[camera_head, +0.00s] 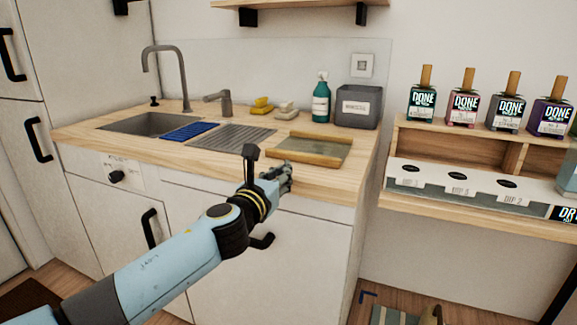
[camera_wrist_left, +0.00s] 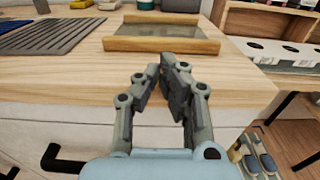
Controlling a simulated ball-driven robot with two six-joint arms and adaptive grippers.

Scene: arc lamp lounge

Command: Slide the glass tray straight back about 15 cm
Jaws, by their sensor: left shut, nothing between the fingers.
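The glass tray (camera_head: 310,148) lies flat on the wooden counter, right of the grooved drainer. It has wooden rails at front and back and a clear greenish middle. In the left wrist view the tray (camera_wrist_left: 165,45) is straight ahead, beyond the fingertips. My left gripper (camera_head: 287,175) is shut and empty at the counter's front edge, in front of the tray. My right gripper is not in these views.
The sink (camera_head: 150,124), a blue mat (camera_head: 188,131) and the drainer (camera_head: 232,137) are to the left. A strip of bare counter (camera_head: 345,172) lies at the right front.

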